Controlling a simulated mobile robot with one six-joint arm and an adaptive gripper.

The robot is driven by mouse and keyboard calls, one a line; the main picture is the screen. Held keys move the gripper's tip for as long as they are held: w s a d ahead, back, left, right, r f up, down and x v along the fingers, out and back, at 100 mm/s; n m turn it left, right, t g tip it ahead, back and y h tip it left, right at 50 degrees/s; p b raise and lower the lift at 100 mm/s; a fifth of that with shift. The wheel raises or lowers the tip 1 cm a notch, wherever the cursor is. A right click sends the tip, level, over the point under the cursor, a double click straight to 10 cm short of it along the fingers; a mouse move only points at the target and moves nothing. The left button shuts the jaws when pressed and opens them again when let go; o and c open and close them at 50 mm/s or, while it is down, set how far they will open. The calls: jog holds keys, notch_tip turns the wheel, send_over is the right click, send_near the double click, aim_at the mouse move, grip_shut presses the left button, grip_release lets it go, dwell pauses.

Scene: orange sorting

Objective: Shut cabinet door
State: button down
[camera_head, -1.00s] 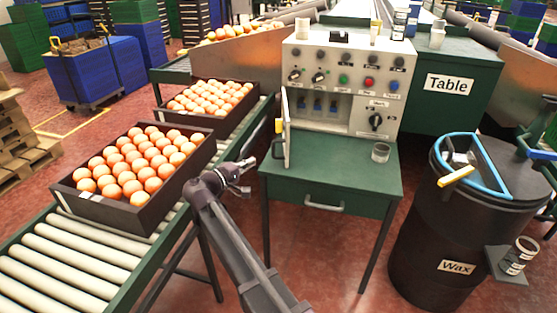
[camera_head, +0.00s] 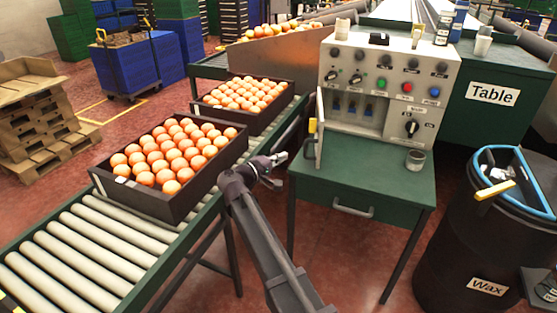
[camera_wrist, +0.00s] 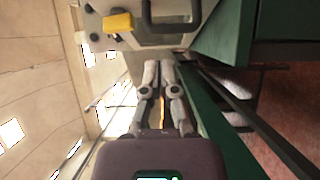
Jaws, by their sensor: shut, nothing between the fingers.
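The cabinet is a light grey control box (camera_head: 392,75) on the green desk. Its door (camera_head: 319,130) stands open at the left, seen nearly edge-on, with a handle on its outer face and a yellow piece at its edge. The open compartment (camera_head: 362,105) shows blue switches. My gripper (camera_head: 279,165) is shut and empty, left of the door and apart from it in the head view. In the wrist view, the closed fingers (camera_wrist: 162,66) point toward a dark handle (camera_wrist: 171,27) beside a yellow piece (camera_wrist: 118,22); I cannot tell the exact gap.
The green desk (camera_head: 375,180) has a drawer handle and a grey cup (camera_head: 415,160) on top. A roller conveyor (camera_head: 85,245) with two crates of oranges (camera_head: 205,200) runs along the left, close to my arm. A black wax barrel (camera_head: 460,250) stands at the right.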

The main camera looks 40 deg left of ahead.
aim_at(305, 146)
jog(key=x, duration=0.6)
jog(key=shift+w, duration=0.4)
jog(key=shift+w+d, duration=0.25)
jog(key=shift+d, duration=0.25)
jog(key=shift+w+d, duration=0.3)
jog(key=shift+d, duration=0.15)
jog(key=shift+w+d, duration=0.55)
jog(key=shift+d, duration=0.3)
